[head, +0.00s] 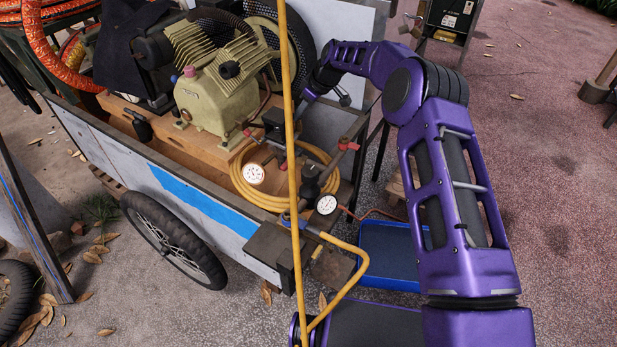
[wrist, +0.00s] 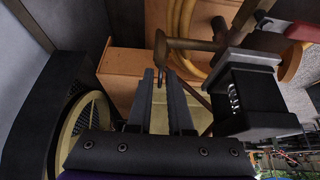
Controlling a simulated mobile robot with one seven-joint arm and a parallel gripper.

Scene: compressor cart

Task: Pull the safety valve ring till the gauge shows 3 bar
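My gripper (head: 306,97) reaches down into the cart beside the compressor in the head view, its fingertips partly hidden.
A black box (wrist: 245,95) sits close right of the fingers in the wrist view. The compressor (head: 215,92) stands left of my gripper. A yellow hose (head: 291,130) crosses in front of the cart. A blue tray (head: 385,268) lies on the ground at right.

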